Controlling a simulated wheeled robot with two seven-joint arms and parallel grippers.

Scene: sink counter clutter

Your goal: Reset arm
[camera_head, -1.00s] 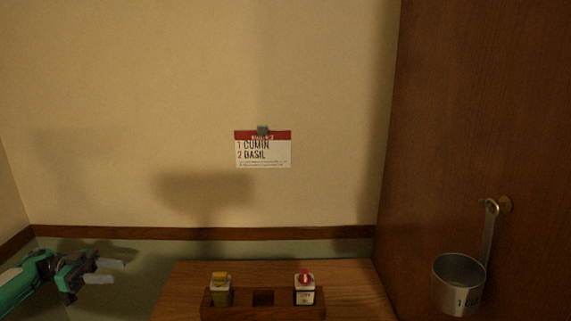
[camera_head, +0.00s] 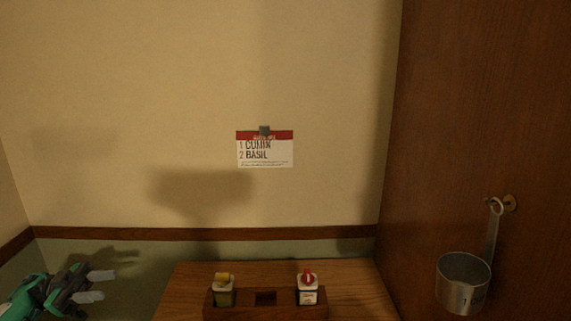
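My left gripper (camera_head: 98,285) is at the lower left, with green and dark arm parts behind it. Its two grey fingers are spread apart with nothing between them. It is left of the wooden table and apart from it. My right gripper is not in view.
A wooden table (camera_head: 185,290) bears a dark wooden rack (camera_head: 265,312) with a yellow-topped jar (camera_head: 223,289) and a red-topped jar (camera_head: 308,287), an empty slot between. A metal cup (camera_head: 462,283) hangs on the brown panel (camera_head: 470,110). A card (camera_head: 265,152) reads cumin, basil.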

